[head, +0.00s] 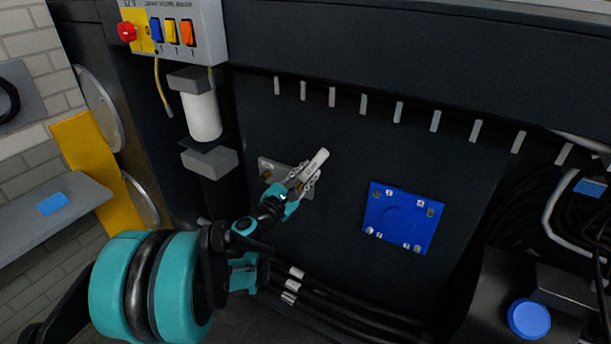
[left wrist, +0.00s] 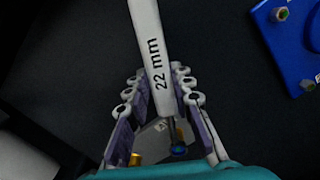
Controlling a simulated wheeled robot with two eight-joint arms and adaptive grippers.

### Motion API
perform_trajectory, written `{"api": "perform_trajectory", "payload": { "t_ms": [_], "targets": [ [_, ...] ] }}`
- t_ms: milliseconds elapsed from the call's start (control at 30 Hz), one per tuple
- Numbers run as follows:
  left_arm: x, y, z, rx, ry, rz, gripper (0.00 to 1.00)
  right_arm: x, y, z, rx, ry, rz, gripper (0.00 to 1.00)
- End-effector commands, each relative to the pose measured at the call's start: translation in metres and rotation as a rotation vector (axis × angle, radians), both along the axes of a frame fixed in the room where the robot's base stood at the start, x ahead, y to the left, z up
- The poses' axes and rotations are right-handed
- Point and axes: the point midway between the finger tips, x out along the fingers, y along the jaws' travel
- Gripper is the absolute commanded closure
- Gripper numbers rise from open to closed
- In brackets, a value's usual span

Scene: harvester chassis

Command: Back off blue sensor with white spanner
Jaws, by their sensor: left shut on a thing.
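The white spanner (head: 316,164), marked "22 mm" in the left wrist view (left wrist: 150,50), is in the fingers of my left gripper (head: 303,186). It points up and right in the head view; its far end is out of the wrist picture. My left gripper (left wrist: 160,105) is shut on it, in front of a grey metal bracket (head: 268,166). In the wrist view a small blue-ended part (left wrist: 180,150), perhaps the blue sensor, shows at the bracket (left wrist: 152,138) between the fingers, beyond the spanner. In the head view the gripper hides it. My right gripper is not in view.
A blue plate (head: 403,218) with corner fixings is on the dark panel right of the gripper. A white cylinder (head: 202,113) and a switch box (head: 190,25) are upper left. Black hoses (head: 340,312) run below. A round blue cap (head: 529,318) is lower right.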

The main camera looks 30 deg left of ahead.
Motion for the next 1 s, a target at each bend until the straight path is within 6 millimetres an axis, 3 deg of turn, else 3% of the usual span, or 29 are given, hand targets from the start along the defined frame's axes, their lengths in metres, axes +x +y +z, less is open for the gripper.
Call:
{"api": "perform_trajectory", "payload": {
  "t_ms": [500,1000],
  "targets": [
    [0.005,0.000,0.001,-0.004,0.000,0.001,1.00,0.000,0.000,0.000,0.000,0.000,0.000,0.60],
    [0.008,0.026,0.013,-0.186,0.014,0.000,1.00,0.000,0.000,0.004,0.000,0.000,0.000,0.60]
  ]
}}
